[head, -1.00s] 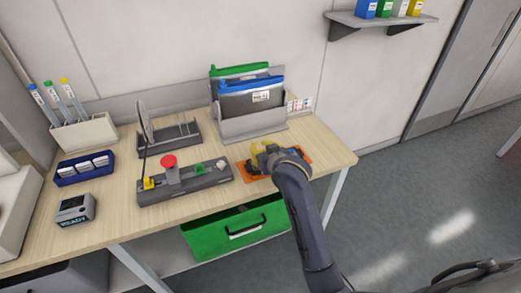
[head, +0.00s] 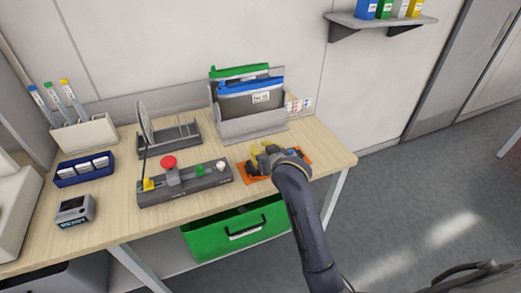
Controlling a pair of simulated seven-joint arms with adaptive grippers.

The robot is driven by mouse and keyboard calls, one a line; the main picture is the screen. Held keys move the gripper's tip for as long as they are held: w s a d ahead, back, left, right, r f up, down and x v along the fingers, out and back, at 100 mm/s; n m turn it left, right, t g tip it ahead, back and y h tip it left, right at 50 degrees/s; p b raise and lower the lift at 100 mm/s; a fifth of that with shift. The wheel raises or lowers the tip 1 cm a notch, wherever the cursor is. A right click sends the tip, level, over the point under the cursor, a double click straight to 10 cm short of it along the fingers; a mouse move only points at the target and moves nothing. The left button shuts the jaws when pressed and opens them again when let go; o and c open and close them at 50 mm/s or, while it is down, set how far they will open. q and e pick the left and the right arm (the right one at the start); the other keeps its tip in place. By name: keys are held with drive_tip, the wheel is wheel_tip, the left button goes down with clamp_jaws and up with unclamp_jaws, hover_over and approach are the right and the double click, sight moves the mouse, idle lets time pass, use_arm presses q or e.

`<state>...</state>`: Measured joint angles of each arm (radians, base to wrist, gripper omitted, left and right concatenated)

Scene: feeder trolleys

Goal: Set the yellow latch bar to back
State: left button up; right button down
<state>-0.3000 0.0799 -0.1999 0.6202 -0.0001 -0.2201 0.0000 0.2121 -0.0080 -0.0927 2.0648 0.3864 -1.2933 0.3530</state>
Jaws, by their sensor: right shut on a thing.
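The yellow latch bar (head: 256,157) shows in the head view as a small yellow piece at the orange plate (head: 247,179) on the right part of the table. My right gripper (head: 264,158) is over the plate, shut on the latch bar as far as the view shows. The arm and wrist hide much of the plate and the contact. Which position the bar is in cannot be made out. My left gripper is not in view.
A grey control box (head: 205,182) with a red button (head: 169,161) stands left of the plate. A grey file holder (head: 252,124) stands behind it. The table's right end (head: 335,155) is clear.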

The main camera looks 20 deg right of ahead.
drive_tip(key=c, duration=1.3)
unclamp_jaws()
drive_tip(key=shift+s, duration=0.1)
drive_tip(key=v, duration=1.1)
drive_tip(key=shift+s+d+r, duration=0.1)
drive_tip(key=shift+s+r, duration=0.15)
drive_tip(key=shift+s, duration=0.05)
